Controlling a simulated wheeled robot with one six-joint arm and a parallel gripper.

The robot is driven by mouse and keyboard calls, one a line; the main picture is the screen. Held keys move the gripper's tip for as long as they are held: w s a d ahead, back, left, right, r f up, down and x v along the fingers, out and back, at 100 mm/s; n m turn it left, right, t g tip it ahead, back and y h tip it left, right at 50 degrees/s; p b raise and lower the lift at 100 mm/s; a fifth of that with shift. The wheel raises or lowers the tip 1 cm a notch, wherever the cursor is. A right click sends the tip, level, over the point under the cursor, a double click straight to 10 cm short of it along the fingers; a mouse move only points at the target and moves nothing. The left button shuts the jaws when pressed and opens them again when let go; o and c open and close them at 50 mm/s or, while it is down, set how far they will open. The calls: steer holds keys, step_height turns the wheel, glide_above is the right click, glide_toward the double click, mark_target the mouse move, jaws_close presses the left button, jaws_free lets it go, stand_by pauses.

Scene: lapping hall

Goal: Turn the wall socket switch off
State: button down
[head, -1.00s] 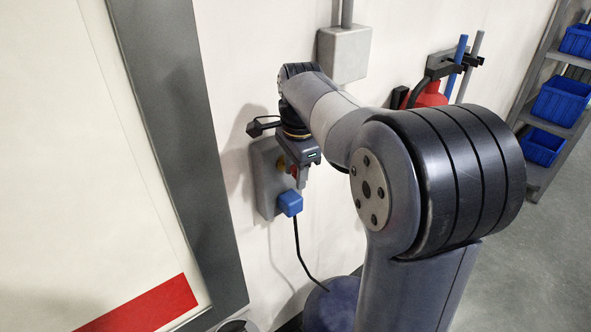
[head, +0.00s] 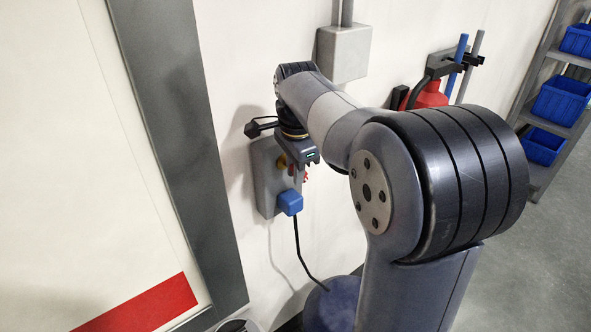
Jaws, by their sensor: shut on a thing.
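The wall socket box (head: 263,182) is a grey box on the pale wall, left of centre. A blue plug (head: 290,202) sits at its lower part, with a black cable hanging down. The switch has a yellow part (head: 282,160) and a red handle (head: 305,176), partly hidden by my gripper. My gripper (head: 298,172) is at the front of the box, just above the blue plug, and is shut on the red handle. Its fingertips are small here and partly overlap the handle, so the exact switch angle is hard to tell.
A grey junction box (head: 344,53) with conduits is on the wall above. A red object (head: 426,95) and a wall holder with rods (head: 455,64) are to the right. A shelf with blue bins (head: 562,100) stands far right. A grey-framed panel (head: 180,130) fills the left.

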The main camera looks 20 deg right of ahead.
steer(key=h+b, duration=0.1)
steer(key=t+h+b, duration=0.1)
steer(key=f+h+b, duration=0.1)
steer(key=shift+s+a+t+h+b, duration=0.1)
steer(key=shift+a+t+h+b, duration=0.2)
steer(key=shift+b, duration=0.05)
steer(key=t+h+b, duration=0.1)
steer(key=h+b, duration=0.1)
steer(key=b, duration=0.1)
steer(key=shift+h+b, duration=0.3)
steer(key=shift+b, duration=0.1)
steer(key=c, duration=1.3)
jaws_free()
steer(key=shift+c, duration=0.2)
steer(key=shift+r, duration=0.2)
step_height(320, 180, up, 10)
steer(key=shift+f, duration=0.1)
steer(key=shift+f, duration=0.1)
